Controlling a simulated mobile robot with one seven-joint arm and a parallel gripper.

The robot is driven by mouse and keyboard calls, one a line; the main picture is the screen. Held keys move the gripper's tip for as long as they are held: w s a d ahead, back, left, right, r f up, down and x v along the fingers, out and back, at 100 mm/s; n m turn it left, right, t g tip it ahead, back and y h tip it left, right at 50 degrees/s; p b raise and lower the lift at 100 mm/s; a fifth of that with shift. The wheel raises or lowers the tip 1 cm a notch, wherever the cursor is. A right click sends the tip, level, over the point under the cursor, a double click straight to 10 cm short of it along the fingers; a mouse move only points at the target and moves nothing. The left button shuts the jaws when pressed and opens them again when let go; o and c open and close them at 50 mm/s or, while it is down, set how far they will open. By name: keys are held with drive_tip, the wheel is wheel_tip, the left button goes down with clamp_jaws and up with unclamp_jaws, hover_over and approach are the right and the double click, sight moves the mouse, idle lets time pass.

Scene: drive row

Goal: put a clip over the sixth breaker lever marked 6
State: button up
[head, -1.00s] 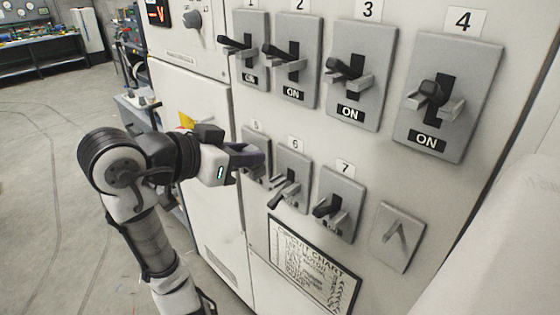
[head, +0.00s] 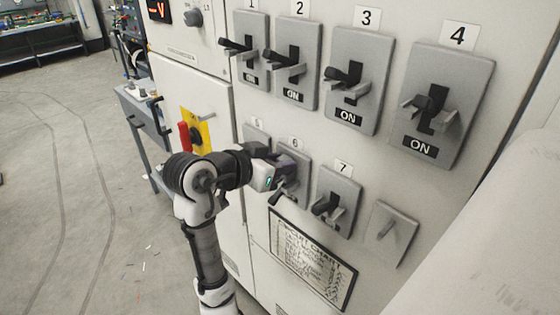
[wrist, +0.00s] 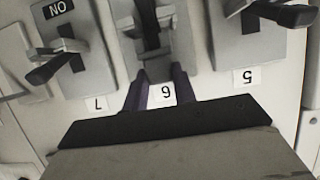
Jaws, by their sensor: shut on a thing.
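The sixth breaker (head: 300,172) is in the lower row, under its label 6 (head: 295,143). My gripper (head: 287,172) is in front of it and hides much of its lever. In the wrist view, which is upside down, label 6 (wrist: 162,94) shows between my two dark fingers. The fingertips (wrist: 160,74) are shut at the front of breaker 6, by its dark lever (wrist: 148,28). A small grey piece between them seems to be the clip; its outline blends with the breaker's grey parts. I cannot tell whether it is over the lever.
Breaker 5 (head: 257,135) and breaker 7 (head: 338,200) are close on either side. Larger breakers 1 to 4 are above, 4 (head: 440,105) at the right. A circuit chart (head: 310,262) is below. A red handle on a yellow plate (head: 195,130) sticks out at the left.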

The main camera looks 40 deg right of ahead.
drive_tip(key=shift+d+f+p, duration=0.15)
drive_tip(key=shift+p, duration=0.15)
drive_tip(key=shift+f, duration=0.2)
drive_tip(key=shift+f, duration=0.15)
drive_tip(key=o, duration=1)
drive_tip(key=shift+r, duration=0.2)
drive_tip(key=b+v, duration=0.2)
drive_tip(key=v, duration=1)
